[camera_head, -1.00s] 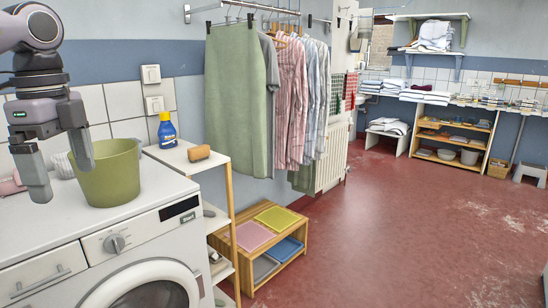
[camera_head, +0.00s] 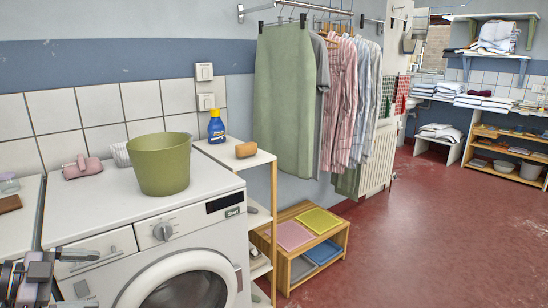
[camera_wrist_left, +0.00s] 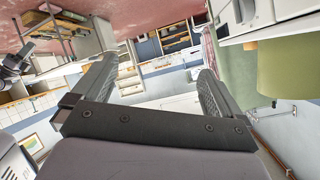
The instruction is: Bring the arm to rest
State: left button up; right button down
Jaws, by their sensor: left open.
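My left gripper (camera_head: 75,278) is low at the left edge of the head view, in front of the washing machine (camera_head: 95,250). It is open, and nothing shows between its fingers. In the left wrist view the two dark ridged fingers of my left gripper (camera_wrist_left: 155,82) stand wide apart with empty space between them. That view is tilted, with the red floor at the top. Most of my left arm is outside the head view. My right gripper is not seen in the head view.
A green bucket (camera_head: 160,165) stands on the washing machine, beside a pink item (camera_head: 82,168). A blue bottle (camera_head: 216,127) and a brown item (camera_head: 246,149) are on a white shelf (camera_head: 232,162) to the right. Clothes hang behind a low wooden bench (camera_head: 340,238). The red floor at right is clear.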

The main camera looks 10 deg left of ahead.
pick_arm(q)
jog(key=s+d+f+n+t+y, duration=0.2)
jog(key=s+d+f+n+y, duration=0.15)
jog(key=f, duration=0.55)
jog(key=s+d+f+n+t+y, duration=0.2)
jog(key=s+d+f+n, duration=0.25)
jog(key=f, duration=0.45)
jog(key=s+d+f+n+g, duration=0.1)
jog(key=s+d+f+n, duration=0.1)
jog(key=d, duration=0.7)
jog(key=s+d+f+n+g, duration=0.1)
jog(key=s+d+f, duration=0.3)
jog(key=d, duration=0.4)
jog(key=shift+d+f+n+g+y, duration=0.2)
jog(key=shift+d+n+g+y, duration=0.25)
jog(key=shift+g, duration=0.15)
jog(key=shift+a, duration=0.1)
